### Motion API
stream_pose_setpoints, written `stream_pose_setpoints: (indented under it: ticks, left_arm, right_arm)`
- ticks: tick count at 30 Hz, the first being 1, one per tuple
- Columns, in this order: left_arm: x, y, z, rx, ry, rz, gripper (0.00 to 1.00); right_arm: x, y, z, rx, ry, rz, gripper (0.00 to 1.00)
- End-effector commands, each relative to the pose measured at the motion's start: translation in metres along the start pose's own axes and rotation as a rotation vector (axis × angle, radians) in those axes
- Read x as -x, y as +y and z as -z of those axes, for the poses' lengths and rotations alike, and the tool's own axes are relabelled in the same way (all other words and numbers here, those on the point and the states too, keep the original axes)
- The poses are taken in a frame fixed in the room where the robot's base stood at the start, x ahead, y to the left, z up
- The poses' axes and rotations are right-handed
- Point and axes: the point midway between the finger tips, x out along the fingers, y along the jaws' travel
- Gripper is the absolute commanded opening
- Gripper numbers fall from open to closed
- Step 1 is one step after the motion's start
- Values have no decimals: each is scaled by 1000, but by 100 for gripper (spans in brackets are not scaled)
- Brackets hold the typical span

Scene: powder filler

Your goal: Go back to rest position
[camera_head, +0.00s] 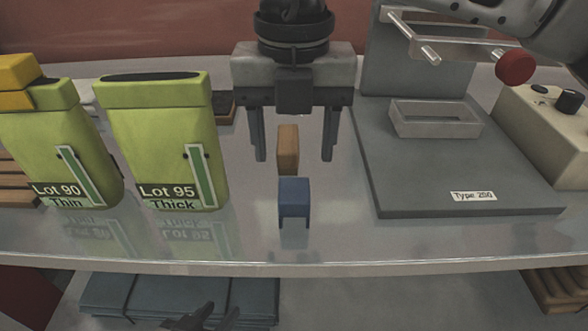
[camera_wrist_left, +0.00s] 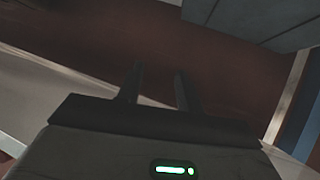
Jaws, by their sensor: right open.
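My right gripper (camera_head: 294,150) hangs pointing down over the middle of the table (camera_head: 330,235). Its two fingers are wide apart and hold nothing. A brown block (camera_head: 288,145) shows in the gap between the fingers, touching neither. A blue block (camera_head: 294,192) with a notched lower edge stands in front of it. My left gripper (camera_head: 208,318) shows only in part at the bottom of the head view, in front of the table's front edge. In the left wrist view its fingers (camera_wrist_left: 156,85) are apart with nothing between them.
Two green bags, Lot 90 Thin (camera_head: 70,140) and Lot 95 Thick (camera_head: 155,130), stand at the left. A grey machine base (camera_head: 425,180) labelled Type 250 carries a clear tray (camera_head: 435,120) at the right. A beige control box (camera_head: 550,130) sits beside it. Grey folded items (camera_head: 110,300) lie below the table.

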Motion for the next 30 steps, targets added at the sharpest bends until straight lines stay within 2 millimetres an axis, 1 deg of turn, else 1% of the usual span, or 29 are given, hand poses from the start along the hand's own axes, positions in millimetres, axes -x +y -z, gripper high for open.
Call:
stream_pose_setpoints:
  ticks: [1, 3, 6, 17, 20, 21, 22, 27, 30]
  left_arm:
    - [0, 0, 0, 0, -1, 0, 36]
    - [0, 0, 0, 0, -1, 0, 36]
    - [0, 0, 0, 0, -1, 0, 36]
    - [2, 0, 2, -1, -1, 1, 36]
    - [9, 1, 13, -8, -2, 5, 36]
    - [13, 2, 18, -14, -6, 9, 36]
    - [13, 1, 19, -18, -9, 12, 36]
    - [19, -4, 23, -54, -45, 35, 36]
    - [24, -5, 26, -69, -59, 43, 36]
  right_arm:
    - [7, 0, -1, -2, -1, 1, 59]
    - [14, 0, 0, -1, 0, 0, 59]
    - [20, 0, 0, 0, 0, 0, 59]
    - [23, 0, 0, 0, 1, 1, 59]
    - [38, 0, 0, 0, 1, 0, 59]
    - [48, 0, 0, 0, 0, 0, 59]
    - [51, 0, 0, 0, 1, 1, 59]
    - [83, 0, 0, 0, 1, 1, 59]
    - [97, 0, 0, 0, 1, 1, 59]
